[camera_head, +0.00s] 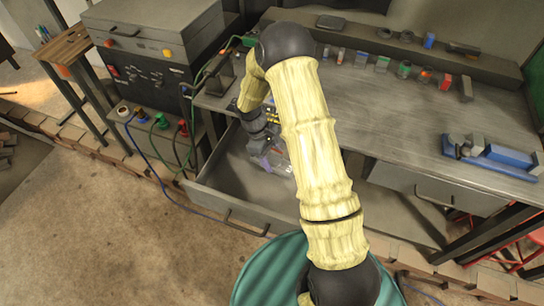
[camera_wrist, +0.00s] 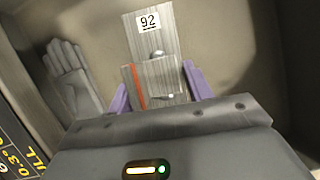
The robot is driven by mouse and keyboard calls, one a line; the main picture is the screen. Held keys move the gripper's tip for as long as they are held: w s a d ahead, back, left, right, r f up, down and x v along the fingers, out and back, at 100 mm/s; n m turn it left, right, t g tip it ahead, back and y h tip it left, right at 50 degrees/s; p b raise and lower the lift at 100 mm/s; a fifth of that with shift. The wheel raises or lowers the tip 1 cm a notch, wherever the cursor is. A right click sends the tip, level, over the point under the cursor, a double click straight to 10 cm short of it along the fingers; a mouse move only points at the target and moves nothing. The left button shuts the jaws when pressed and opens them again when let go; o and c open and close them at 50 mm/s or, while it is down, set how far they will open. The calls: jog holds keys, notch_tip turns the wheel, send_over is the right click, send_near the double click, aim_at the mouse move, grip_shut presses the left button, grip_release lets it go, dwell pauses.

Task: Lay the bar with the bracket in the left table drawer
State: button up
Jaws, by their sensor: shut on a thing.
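The left table drawer (camera_head: 222,172) is pulled open, and its pale floor shows. My gripper (camera_head: 262,162), with purple fingers, reaches down into the drawer opening. In the wrist view my gripper (camera_wrist: 158,88) is shut on the bar with the bracket, a grey metal piece (camera_wrist: 165,76) with an orange stripe. A flat plate labelled 92 (camera_wrist: 148,42) with a round knob extends beyond the fingers. The drawer's inside surrounds it; I cannot tell whether it touches the floor. My arm hides part of the drawer in the head view.
A grey glove (camera_wrist: 72,75) lies to the left of the held piece in the wrist view. The tabletop (camera_head: 390,110) carries a row of small parts at the back and a blue vise (camera_head: 495,155) at right. A grey instrument box (camera_head: 150,65) stands left of the drawer.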

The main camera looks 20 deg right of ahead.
jog(key=shift+f+b, duration=0.6)
jog(key=shift+f, duration=0.7)
jog(key=o, duration=1.4)
jog(key=v, duration=1.7)
jog(key=shift+r, duration=0.25)
jog(key=shift+s, duration=0.1)
